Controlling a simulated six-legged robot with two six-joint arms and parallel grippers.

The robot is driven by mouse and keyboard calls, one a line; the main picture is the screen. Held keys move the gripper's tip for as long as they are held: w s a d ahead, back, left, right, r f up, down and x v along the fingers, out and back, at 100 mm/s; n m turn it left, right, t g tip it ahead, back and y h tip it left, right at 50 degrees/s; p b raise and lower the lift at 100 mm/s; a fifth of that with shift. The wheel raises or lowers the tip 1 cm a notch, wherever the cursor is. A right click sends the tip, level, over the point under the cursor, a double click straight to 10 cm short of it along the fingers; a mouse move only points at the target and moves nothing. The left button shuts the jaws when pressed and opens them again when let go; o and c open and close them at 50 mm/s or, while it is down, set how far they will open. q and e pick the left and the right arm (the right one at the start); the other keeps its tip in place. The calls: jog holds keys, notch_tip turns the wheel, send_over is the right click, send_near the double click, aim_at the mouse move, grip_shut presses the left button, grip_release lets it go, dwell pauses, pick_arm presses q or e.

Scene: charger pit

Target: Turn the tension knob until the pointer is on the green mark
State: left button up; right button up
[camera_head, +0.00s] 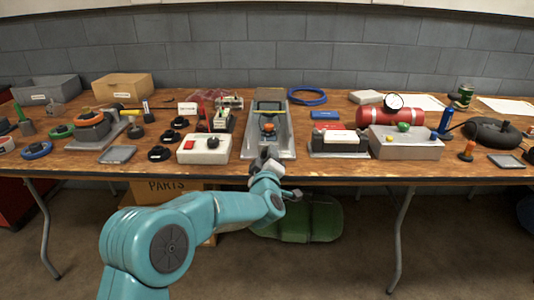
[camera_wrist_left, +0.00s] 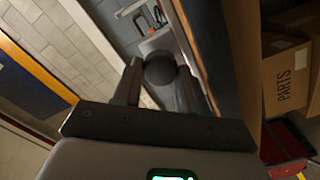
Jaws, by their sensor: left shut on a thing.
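A long grey metal fixture (camera_head: 281,143) stands at the middle of the bench, with an orange-topped part (camera_head: 268,128) on it. My left gripper (camera_head: 266,158) is at the fixture's front end, by the bench's front edge. In the left wrist view, my left gripper (camera_wrist_left: 160,74) has a finger on each side of a dark round knob (camera_wrist_left: 160,68) and is shut on it. The fixture's grey surface shows beyond the knob. I cannot make out the pointer or the green mark. My right gripper is not in view.
A parts carton (camera_head: 165,187) and a green container (camera_head: 310,218) are under the bench.

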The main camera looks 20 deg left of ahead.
pick_arm(q)
jog(key=m+p, duration=0.2)
jog(key=m, duration=0.2)
jog(key=shift+d+r+m, duration=0.1)
jog(key=shift+m, duration=0.3)
jog(key=m+p, duration=0.2)
jog(key=m, duration=0.2)
jog(key=shift+p, duration=0.35)
jog(key=m+p, duration=0.2)
jog(key=m, duration=0.3)
jog(key=m+p, duration=0.2)
jog(key=m, duration=0.2)
jog(key=shift+d+m, duration=0.1)
jog(key=shift+m, duration=0.2)
jog(key=m+p, duration=0.1)
jog(key=m, duration=0.2)
jog(key=shift+m+p, duration=0.3)
jog(key=shift+p, duration=0.05)
jog(key=m+p, duration=0.1)
jog(key=m, duration=0.3)
jog(key=shift+p, duration=0.3)
jog(key=m, duration=0.2)
jog(key=m+p, duration=0.1)
jog(key=m, duration=0.1)
jog(key=shift+f+m, duration=0.2)
jog(key=shift+m, duration=0.2)
jog(key=shift+m+p, duration=0.65)
jog(key=shift+m, duration=1.05)
